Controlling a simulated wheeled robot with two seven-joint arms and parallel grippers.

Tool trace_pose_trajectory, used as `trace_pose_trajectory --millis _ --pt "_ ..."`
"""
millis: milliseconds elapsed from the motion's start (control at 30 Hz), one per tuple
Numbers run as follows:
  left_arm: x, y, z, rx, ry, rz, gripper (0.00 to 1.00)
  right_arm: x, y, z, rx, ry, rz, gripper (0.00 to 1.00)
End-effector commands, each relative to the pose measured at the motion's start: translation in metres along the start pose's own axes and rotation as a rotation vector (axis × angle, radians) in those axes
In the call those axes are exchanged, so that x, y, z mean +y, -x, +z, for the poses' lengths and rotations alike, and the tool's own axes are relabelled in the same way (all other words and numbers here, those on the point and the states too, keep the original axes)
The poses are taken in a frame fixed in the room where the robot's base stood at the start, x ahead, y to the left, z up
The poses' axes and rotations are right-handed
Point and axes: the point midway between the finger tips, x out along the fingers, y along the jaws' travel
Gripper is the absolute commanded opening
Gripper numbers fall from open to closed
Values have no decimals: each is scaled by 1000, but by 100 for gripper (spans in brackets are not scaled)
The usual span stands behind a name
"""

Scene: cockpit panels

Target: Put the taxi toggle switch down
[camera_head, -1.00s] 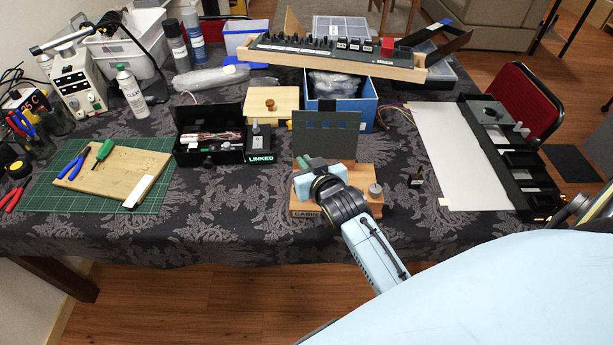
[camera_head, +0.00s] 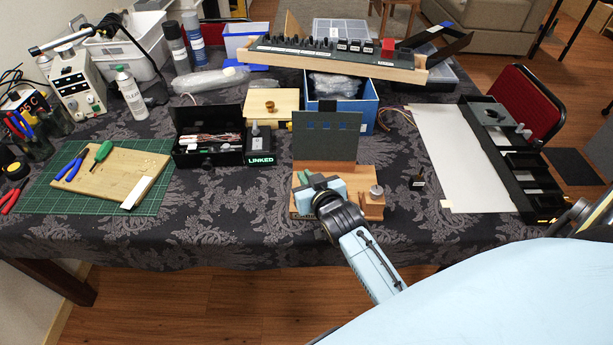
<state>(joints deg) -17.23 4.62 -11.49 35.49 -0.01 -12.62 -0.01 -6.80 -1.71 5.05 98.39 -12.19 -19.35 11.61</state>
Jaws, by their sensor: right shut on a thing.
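My right gripper (camera_head: 320,187) is at the front of a wooden stand (camera_head: 349,207) with a dark upright panel (camera_head: 326,143). Its light blue arm comes in from the lower right. It is shut on a small part of the stand, low in front of the panel; the fingers and wrist hide that part. A small green piece (camera_head: 303,177) shows beside the gripper on its left. A grey knob (camera_head: 376,191) stands at the stand's right end. I cannot read a taxi label or make out the taxi toggle switch. My left gripper is not in view.
A black box (camera_head: 208,157) with wires and a LINKED box (camera_head: 259,143) stand to the left. A long switch panel (camera_head: 337,58) lies behind. A black tray (camera_head: 505,160) is at the right.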

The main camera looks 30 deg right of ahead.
Motion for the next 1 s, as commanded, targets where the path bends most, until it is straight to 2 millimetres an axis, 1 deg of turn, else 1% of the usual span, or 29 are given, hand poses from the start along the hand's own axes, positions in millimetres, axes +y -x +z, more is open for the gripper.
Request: trace_pose_trajectory --millis 33,167,200,467,567,633,733,1000 --pt "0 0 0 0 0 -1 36 0 0 -1 1 0 0 9" --pt "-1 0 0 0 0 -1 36 0 0 -1 0 0 0 26" --pt "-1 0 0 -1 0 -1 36 0 0 -1 0 0 0 28" --pt "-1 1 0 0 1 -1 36 0 0 -1 0 0 0 28" --pt "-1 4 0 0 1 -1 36 0 2 -8 0 1 0 28" --pt "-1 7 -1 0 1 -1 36 0 6 -15 1 1 -1 28" --pt "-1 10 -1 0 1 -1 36 0 26 -11 -4 0 -1 28" --pt "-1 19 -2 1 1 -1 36 0 85 -12 -3 0 -1 28"
